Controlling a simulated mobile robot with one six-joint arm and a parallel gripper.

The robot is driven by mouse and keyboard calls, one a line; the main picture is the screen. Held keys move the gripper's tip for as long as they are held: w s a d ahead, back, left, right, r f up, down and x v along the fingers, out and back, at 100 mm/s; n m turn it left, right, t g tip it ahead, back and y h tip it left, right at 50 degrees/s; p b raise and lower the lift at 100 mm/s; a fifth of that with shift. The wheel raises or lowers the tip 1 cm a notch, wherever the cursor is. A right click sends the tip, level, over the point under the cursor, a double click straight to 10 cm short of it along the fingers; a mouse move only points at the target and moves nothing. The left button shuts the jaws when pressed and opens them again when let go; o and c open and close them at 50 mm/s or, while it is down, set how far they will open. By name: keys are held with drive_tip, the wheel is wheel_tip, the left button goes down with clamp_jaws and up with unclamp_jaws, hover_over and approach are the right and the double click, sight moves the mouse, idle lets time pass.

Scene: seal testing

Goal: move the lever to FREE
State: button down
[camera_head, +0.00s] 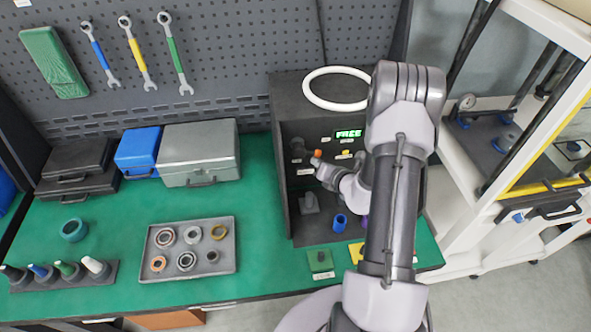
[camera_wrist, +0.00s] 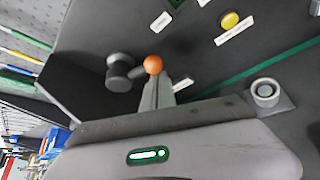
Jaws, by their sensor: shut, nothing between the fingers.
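The lever has an orange ball knob (camera_head: 317,153) on a short dark arm, and it sits in the dark test box. In the wrist view the knob (camera_wrist: 152,64) is at the right end of the lever arm, and the dark round hub (camera_wrist: 120,72) is to its left. A lit green display (camera_head: 348,133) above the lever reads FREE. My gripper (camera_head: 316,164) is shut and empty. Its fingertips (camera_wrist: 158,80) are right by the knob; I cannot tell whether they touch it. My arm hides the right part of the box.
A yellow button (camera_wrist: 230,20) is on the panel right of the lever. A blue ring (camera_head: 340,221) and a grey fixture (camera_head: 309,203) stand lower in the box. A tray (camera_head: 228,262) of rings lies on the green bench to the left.

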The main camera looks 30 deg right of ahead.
drive_tip(key=shift+d+r+p, duration=0.25)
drive_tip(key=shift+r+p, duration=0.1)
drive_tip(key=shift+r, duration=0.5)
drive_tip(key=shift+r, duration=0.1)
